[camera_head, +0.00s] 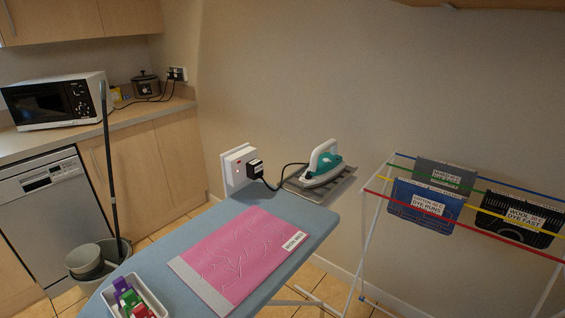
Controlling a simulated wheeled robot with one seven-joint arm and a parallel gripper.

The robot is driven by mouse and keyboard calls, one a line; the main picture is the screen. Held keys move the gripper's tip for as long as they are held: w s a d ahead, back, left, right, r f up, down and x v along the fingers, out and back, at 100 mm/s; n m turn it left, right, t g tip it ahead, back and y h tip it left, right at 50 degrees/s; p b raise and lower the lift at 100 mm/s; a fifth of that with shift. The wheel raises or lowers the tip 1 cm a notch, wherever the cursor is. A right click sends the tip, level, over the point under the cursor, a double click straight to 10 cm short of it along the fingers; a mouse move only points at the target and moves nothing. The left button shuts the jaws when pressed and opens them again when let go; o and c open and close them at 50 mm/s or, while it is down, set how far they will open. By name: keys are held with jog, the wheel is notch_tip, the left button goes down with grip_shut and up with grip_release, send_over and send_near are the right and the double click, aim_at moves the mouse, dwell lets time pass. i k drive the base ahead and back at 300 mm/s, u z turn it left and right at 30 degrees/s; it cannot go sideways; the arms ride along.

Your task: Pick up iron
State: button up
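The iron (322,166) is white and teal. It sits on a grey metal rest (326,191) at the far right end of the blue ironing board (296,212). Its white handle arches over the top. A black cord runs left from it to a black plug (255,168) in a white wall socket (236,168) with a small red light. My gripper is not in view.
A pink cloth (232,257) lies on the board, and a white tray (150,293) of coloured items is at its near left. A drying rack (430,186) with hung labelled items stands right. A mop and bucket (98,262) stand left.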

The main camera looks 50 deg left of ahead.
aim_at(323, 172)
jog(key=u, duration=0.55)
jog(key=i, duration=0.85)
jog(key=u, duration=0.65)
